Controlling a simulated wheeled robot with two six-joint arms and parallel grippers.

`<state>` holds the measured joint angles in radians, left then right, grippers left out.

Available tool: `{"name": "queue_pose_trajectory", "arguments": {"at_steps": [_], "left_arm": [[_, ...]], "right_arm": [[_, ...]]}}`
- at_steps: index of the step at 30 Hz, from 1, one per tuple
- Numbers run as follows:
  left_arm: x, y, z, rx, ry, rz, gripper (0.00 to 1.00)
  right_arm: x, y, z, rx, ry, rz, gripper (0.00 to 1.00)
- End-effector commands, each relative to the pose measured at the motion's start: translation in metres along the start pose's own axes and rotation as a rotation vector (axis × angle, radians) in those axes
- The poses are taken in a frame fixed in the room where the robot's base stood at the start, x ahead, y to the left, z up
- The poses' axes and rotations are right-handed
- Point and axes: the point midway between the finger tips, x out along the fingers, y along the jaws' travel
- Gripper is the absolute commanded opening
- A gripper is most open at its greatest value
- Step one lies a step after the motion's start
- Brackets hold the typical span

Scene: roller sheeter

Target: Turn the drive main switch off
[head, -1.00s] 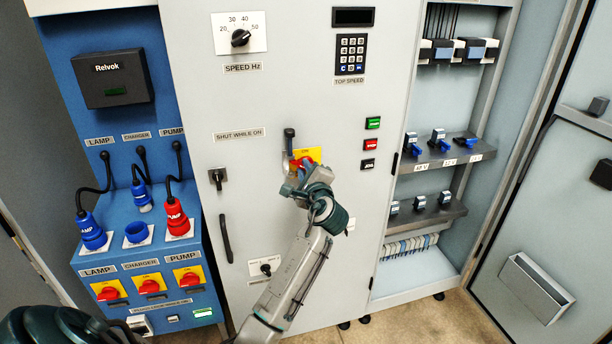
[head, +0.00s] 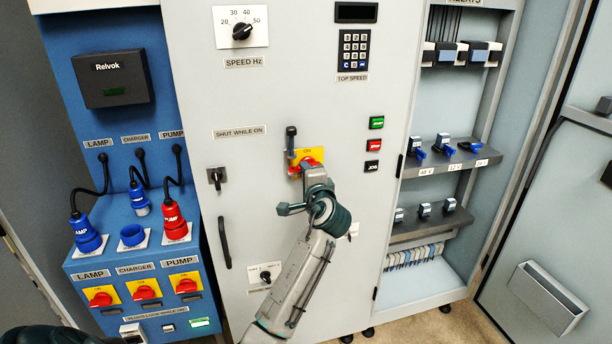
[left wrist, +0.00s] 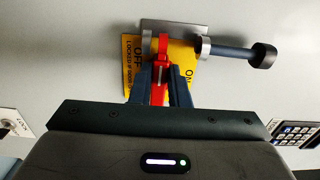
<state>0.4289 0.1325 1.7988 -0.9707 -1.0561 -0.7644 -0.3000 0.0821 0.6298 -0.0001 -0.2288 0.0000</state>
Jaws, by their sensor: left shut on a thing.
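The drive main switch has a yellow plate (head: 312,154) with a red handle (head: 307,163), on the grey cabinet door. In the left wrist view the plate (left wrist: 131,78) reads OFF on the left and ON on the right. The red handle (left wrist: 163,48) stands upright there, between these words. My left gripper (left wrist: 163,77) is shut on the handle, one dark finger on each side. In the head view my left gripper (head: 313,172) hides the plate's lower part. My right gripper is not in view.
A metal bracket with a black-knobbed lever (head: 291,141) sits at the plate's upper left, close to my fingers. A door handle (head: 224,242) and a small black rotary switch (head: 216,178) are to the left. Push buttons (head: 374,145) are to the right.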

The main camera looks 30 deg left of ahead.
Motion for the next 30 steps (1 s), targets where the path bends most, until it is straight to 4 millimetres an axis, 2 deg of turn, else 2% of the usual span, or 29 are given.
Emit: {"name": "queue_pose_trajectory", "arguments": {"at_steps": [11, 12, 15, 25, 30], "left_arm": [[0.0, 0.001, 0.0, -0.007, 0.001, 0.002, 0.0], [0.0, 0.001, 0.0, -0.007, 0.001, 0.002, 0.19], [0.0, 0.001, 0.0, -0.006, 0.0, 0.002, 0.37], [-0.003, 0.001, 0.0, -0.006, 0.001, 0.001, 0.37], [-0.025, 0.004, -0.001, -0.01, 0.002, 0.003, 0.37]], "right_arm": [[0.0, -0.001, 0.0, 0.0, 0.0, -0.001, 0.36], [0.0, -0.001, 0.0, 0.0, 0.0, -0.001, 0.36], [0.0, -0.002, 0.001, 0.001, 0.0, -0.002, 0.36], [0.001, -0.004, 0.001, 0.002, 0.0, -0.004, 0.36], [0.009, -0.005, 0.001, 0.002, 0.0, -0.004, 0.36]]}}
